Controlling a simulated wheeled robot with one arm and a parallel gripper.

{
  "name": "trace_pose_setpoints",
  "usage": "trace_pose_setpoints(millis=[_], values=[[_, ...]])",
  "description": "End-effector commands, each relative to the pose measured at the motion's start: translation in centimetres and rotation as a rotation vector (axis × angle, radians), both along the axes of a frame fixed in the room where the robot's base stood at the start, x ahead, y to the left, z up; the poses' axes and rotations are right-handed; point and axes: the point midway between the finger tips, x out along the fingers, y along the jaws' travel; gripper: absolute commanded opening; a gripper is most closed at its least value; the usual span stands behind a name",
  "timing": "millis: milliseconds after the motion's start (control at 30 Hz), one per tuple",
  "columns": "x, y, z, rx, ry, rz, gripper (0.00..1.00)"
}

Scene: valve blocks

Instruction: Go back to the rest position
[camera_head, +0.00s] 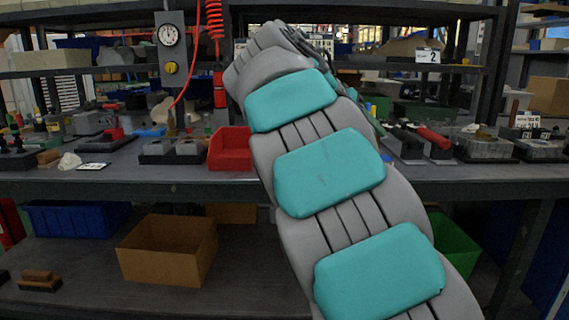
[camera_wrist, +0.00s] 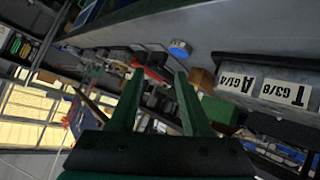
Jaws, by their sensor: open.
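My arm, grey with teal pads, rises through the middle of the head view and leans left over the workbench (camera_head: 120,183). My gripper is hidden behind the arm there. In the wrist view my gripper (camera_wrist: 155,95) shows two dark green fingers spread apart, with nothing between them. Beyond the fingers the view is tilted and shows shelving and parts. A grey block with labels (camera_wrist: 285,85) reading "A G1/4" and "T G3/8" sits to the right of the fingers, apart from them.
On the bench are a red bin (camera_head: 230,149), valve blocks at left (camera_head: 170,150) and at right (camera_head: 484,145). A gauge box (camera_head: 172,50) with a red coiled hose (camera_head: 215,20) hangs above. A cardboard box (camera_head: 167,249) and a blue crate (camera_head: 77,219) stand on the lower shelf.

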Motion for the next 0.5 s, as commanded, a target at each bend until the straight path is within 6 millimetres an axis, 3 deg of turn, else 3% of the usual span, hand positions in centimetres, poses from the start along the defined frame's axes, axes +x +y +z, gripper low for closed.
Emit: trace_pose_setpoints(millis=[100, 233, 500], values=[[-3.0, -2.8, -2.4, 0.029, 0.118, 0.007, 0.48], [-6.6, -4.9, -5.8, 0.079, 0.244, 0.028, 0.48], [-15.3, -6.8, -13.6, 0.228, 0.475, 0.115, 0.48]])
